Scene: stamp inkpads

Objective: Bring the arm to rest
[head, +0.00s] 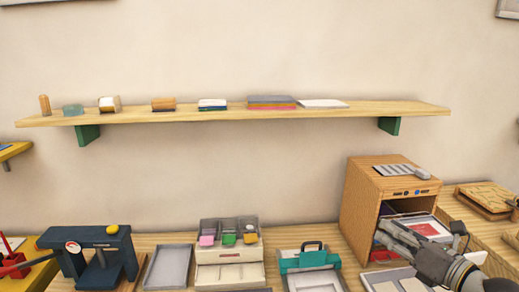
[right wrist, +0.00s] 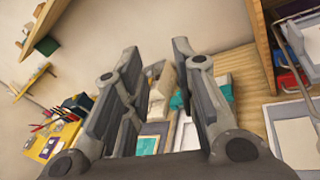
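My right gripper (head: 386,234) is in the lower right of the head view, in front of the wooden cabinet (head: 362,207), its fingers pointing left. The right wrist view shows its two fingers (right wrist: 163,85) apart with nothing held between them. Whether it touches the cabinet or the things around it, I cannot tell. My left gripper is not in view.
The cabinet's open front shows a red item (head: 428,229) and trays. A teal holder (head: 310,258), drawer unit (head: 229,273), grey tray (head: 168,268) and dark blue press (head: 98,255) stand to the left. A wall shelf (head: 230,114) holds stamps and pads.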

